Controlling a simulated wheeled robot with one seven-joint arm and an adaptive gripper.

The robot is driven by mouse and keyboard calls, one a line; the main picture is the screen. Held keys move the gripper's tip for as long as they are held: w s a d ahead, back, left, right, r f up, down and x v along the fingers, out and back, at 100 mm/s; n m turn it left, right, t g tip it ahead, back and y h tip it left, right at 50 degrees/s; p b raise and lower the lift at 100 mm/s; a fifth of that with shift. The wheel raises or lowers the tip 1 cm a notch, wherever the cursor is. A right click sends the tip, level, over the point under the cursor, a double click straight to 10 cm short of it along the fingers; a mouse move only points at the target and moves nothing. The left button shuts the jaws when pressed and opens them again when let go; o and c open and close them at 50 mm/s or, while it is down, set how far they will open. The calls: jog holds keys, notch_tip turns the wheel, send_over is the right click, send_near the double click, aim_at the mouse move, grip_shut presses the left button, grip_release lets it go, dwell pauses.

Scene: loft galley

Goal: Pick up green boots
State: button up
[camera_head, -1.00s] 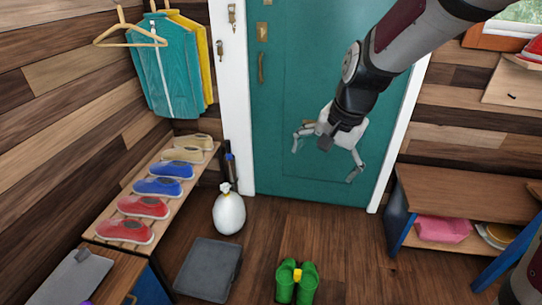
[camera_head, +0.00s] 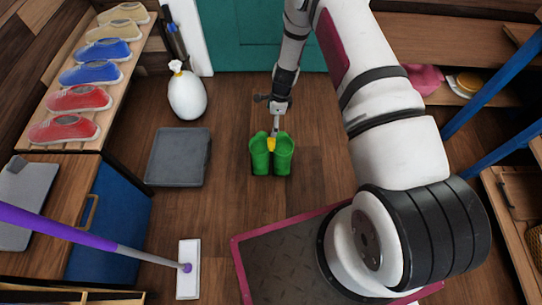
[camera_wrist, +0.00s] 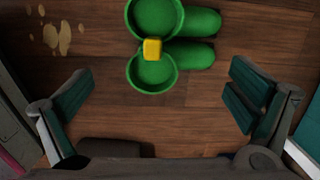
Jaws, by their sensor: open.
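The green boots (camera_head: 271,158) stand upright as a pair on the wooden floor, joined by a yellow piece (camera_head: 270,144) between their tops. In the wrist view the boots (camera_wrist: 152,75) show from above at the top middle, with their round openings and the yellow piece (camera_wrist: 152,49) between them. My gripper (camera_head: 275,128) is just behind and above the boots in the head view. In the wrist view my gripper (camera_wrist: 163,88) is open and empty, its two fingers wide apart. The boots are mostly beyond the line between the fingertips, and no finger visibly touches them.
A dark grey tray (camera_head: 178,157) lies left of the boots, with a white sack (camera_head: 187,95) behind it. A mop (camera_head: 188,270) stands at the front left. A shoe bench (camera_head: 92,70) is at left, a wooden shelf (camera_head: 455,35) at right. Pale spots (camera_wrist: 55,38) mark the floor.

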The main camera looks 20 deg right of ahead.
aim_at(270, 139)
jog(key=shift+m, duration=0.3)
jog(key=f+b, duration=0.1)
jog(key=f, duration=0.2)
jog(key=f+b, duration=0.1)
jog(key=f, duration=0.3)
jog(key=a+f+b, duration=0.1)
jog(key=f, duration=0.3)
jog(key=shift+s+f, duration=0.15)
jog(key=shift+f, duration=0.1)
jog(key=shift+s+a+f+b, duration=0.15)
jog(key=shift+f+b, duration=0.95)
jog(key=shift+f, duration=1.55)
jog(key=shift+c, duration=0.6)
jog(key=shift+r, duration=0.1)
jog(key=c, duration=1.7)
jog(key=shift+r, duration=0.1)
